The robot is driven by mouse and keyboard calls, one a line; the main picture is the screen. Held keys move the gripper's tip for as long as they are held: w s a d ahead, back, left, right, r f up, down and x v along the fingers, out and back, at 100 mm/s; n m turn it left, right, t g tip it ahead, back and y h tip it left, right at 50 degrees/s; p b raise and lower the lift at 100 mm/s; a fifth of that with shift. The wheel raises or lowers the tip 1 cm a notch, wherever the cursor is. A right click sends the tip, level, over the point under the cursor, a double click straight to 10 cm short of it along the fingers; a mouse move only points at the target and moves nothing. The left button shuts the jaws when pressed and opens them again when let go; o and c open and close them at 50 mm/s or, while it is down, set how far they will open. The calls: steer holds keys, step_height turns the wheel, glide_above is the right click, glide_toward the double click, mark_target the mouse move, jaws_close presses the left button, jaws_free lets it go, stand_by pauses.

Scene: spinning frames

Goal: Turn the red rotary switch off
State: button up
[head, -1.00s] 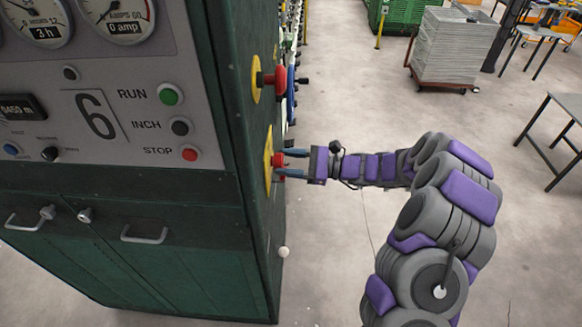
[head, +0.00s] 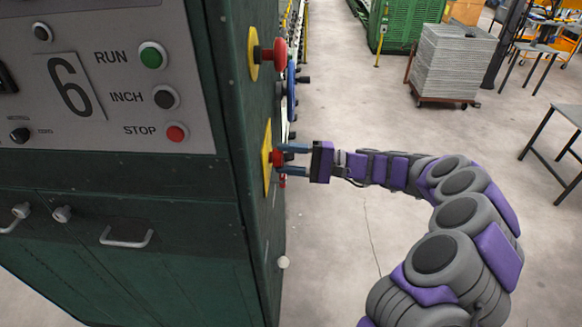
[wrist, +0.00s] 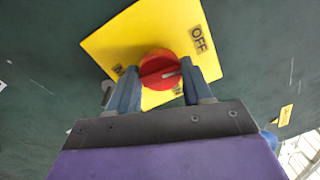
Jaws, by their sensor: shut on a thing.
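The red rotary switch (head: 277,157) sits on a yellow plate (head: 266,172) on the side of the green cabinet. In the wrist view, the round red switch (wrist: 157,62) has a raised grip bar with a pale mark at its right end. The yellow plate (wrist: 150,28) is tilted, with an OFF label at upper right; other labels are partly hidden by the fingers. My gripper (head: 286,158) reaches in from the right. In the wrist view, my gripper (wrist: 158,70) has one blue finger on each side of the switch, shut on it.
A red push button (head: 280,54) on a yellow base and a blue wheel (head: 291,78) are above the switch. The cabinet (head: 150,255) fills the left. A stacked pallet (head: 452,62) and a table (head: 565,130) stand farther off. Floor right of the cabinet is open.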

steer(key=shift+f+n+b, duration=0.2)
steer(key=shift+n+b, duration=0.55)
steer(key=shift+n, duration=0.15)
steer(key=o, duration=0.7)
steer(key=shift+a, duration=0.1)
steer(key=o, duration=0.3)
steer(key=shift+a+r, duration=0.1)
steer(key=shift+a, duration=0.1)
steer(key=shift+o, duration=0.2)
steer(key=shift+d, duration=0.1)
steer(key=d+f+p, duration=0.1)
steer(key=d+p, duration=0.2)
steer(key=d, duration=1.4)
steer(key=shift+s+d, duration=0.2)
steer(key=shift+f, duration=0.1)
